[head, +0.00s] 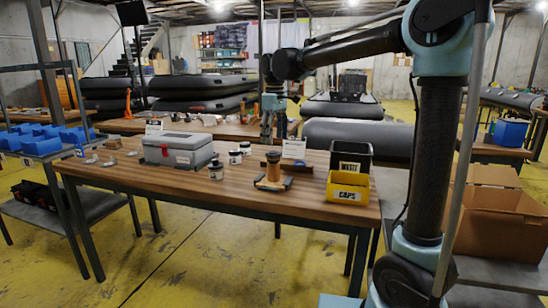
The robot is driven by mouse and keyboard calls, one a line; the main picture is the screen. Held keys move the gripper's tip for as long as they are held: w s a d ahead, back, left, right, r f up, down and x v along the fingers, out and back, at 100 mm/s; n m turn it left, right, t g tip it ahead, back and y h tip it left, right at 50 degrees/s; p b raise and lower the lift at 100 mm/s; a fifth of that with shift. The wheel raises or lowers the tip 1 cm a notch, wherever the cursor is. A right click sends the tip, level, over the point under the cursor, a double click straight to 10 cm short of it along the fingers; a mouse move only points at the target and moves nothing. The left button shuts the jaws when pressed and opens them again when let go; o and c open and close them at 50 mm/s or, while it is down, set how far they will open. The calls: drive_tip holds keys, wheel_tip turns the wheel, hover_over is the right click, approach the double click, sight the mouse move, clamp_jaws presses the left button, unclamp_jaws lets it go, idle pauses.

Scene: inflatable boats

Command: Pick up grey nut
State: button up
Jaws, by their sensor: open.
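I cannot make out a grey nut for certain. A few small grey pieces (108,162) lie at the left end of the wooden table (130,176), too small to identify. My gripper (273,138) points down above the back of the table, right of the grey toolbox (181,149). It is open, with nothing visible between its fingers. It is well to the right of the small grey pieces.
Small jars (216,171) stand right of the toolbox. A brown wooden-looking object (273,172) stands near the front edge. A yellow CAPS bin (346,190) and a black bin (352,157) stand at the right end. The front left of the tabletop is clear.

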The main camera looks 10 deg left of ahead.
sight(274, 152)
drive_tip(key=shift+a+f, duration=0.2)
drive_tip(key=shift+f, duration=2.5)
drive_tip(key=c, duration=0.9)
